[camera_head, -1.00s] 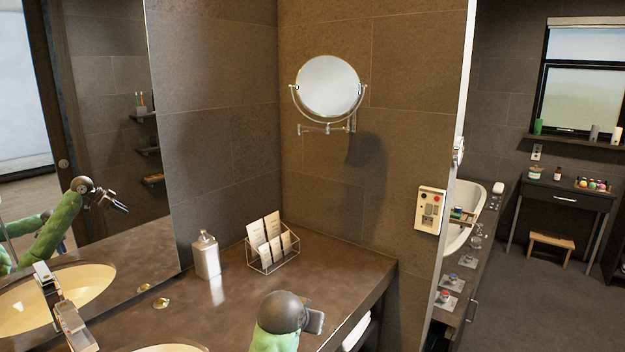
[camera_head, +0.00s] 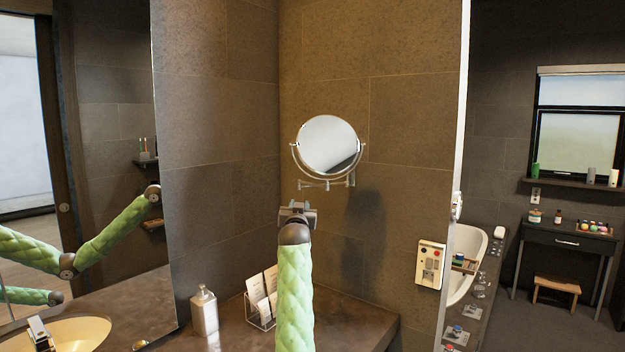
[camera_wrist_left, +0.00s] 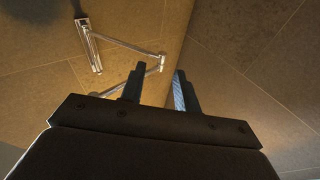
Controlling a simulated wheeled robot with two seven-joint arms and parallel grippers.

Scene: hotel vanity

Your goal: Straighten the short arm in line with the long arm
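A round mirror (camera_head: 327,145) hangs on a chrome folding bracket (camera_head: 325,186) fixed to the tiled wall. In the left wrist view the wall mount (camera_wrist_left: 90,47) is at upper left. One chrome arm (camera_wrist_left: 125,46) runs from it to an elbow joint (camera_wrist_left: 161,60). A second arm (camera_wrist_left: 151,71) bends back sharply from the elbow toward my fingers, its far end hidden behind a finger. My left gripper (camera_head: 297,207) is just below the bracket; in the wrist view its fingers (camera_wrist_left: 158,88) are apart, with a gap between them. My right gripper is not in view.
A switch panel (camera_head: 431,264) is on the wall at right. A large wall mirror (camera_head: 120,110) at left reflects my arms.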

